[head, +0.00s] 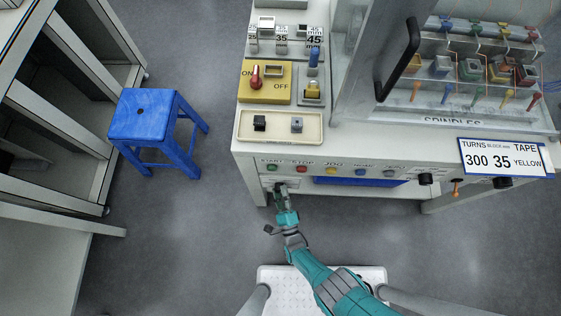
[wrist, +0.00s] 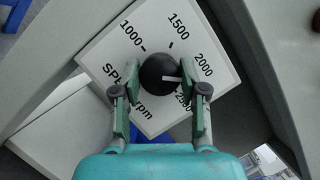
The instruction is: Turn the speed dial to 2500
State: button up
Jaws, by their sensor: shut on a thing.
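The speed dial is a round black knob (wrist: 158,71) on a tilted white plate (wrist: 105,48) in the wrist view. The plate is marked 1000, 1500 and 2000; the 2500 label is partly covered by a finger. The knob's white pointer line runs to the right, below the 2000 label, towards the right finger; its exact reading cannot be told. My gripper (wrist: 161,68) is shut on the knob, one finger on each side. In the head view my gripper (head: 280,190) is at the machine's lower front left, and the knob is hidden there.
A row of buttons, including green START and red STOP (head: 301,169), lies just above my gripper. A yellow ON/OFF panel (head: 280,96) and a cream tray (head: 311,137) are on top. A blue stool (head: 141,112) stands left, with clear floor between.

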jog(key=o, duration=1.1)
jog(key=shift+d, duration=0.1)
jog(key=shift+o, duration=0.2)
jog(key=v, duration=0.7)
jog(key=shift+s, duration=0.25)
